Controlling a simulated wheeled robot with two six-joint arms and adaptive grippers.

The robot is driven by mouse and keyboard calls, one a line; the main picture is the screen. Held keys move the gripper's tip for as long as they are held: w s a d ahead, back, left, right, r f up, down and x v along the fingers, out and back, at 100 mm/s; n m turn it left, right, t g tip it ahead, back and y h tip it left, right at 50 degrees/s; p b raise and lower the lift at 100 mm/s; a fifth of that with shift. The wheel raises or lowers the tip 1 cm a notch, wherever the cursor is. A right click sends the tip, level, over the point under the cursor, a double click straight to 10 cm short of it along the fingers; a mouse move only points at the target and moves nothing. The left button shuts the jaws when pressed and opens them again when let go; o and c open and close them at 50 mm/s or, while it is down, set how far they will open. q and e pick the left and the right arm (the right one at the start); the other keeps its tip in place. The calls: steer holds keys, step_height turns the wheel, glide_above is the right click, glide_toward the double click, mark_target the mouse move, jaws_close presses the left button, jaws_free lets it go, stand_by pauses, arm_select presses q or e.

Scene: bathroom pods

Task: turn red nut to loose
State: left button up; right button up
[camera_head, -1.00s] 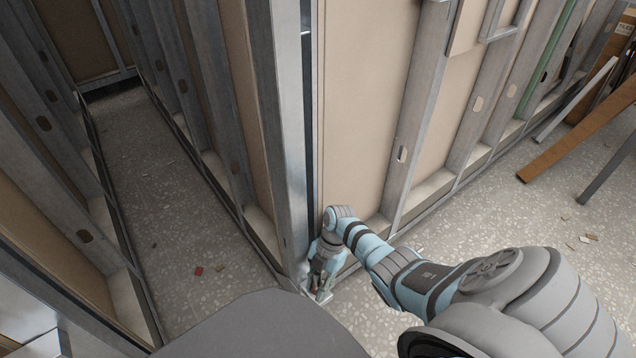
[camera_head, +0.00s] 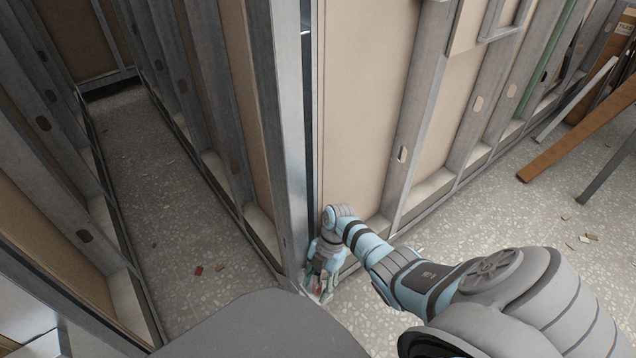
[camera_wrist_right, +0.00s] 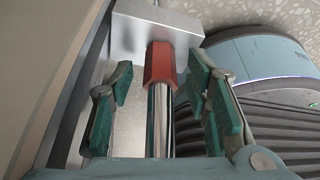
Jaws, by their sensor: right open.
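The red nut (camera_wrist_right: 160,64) sits on a shiny metal rod (camera_wrist_right: 160,120), against a grey metal block (camera_wrist_right: 150,28) in the right wrist view. My right gripper (camera_wrist_right: 160,82) is open, with its green-padded fingers on either side of the nut and rod. My left gripper is not in view.
The metal corner post (camera_head: 284,150) and beige wall panel (camera_head: 365,110) stand close to my right gripper. Speckled floor (camera_head: 480,230) lies open to the right, with scattered debris. A brown plank (camera_head: 568,145) leans at the far right.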

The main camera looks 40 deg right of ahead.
mark_target(317, 272)
step_height(317, 272, up, 10)
steer(key=shift+f, duration=0.1)
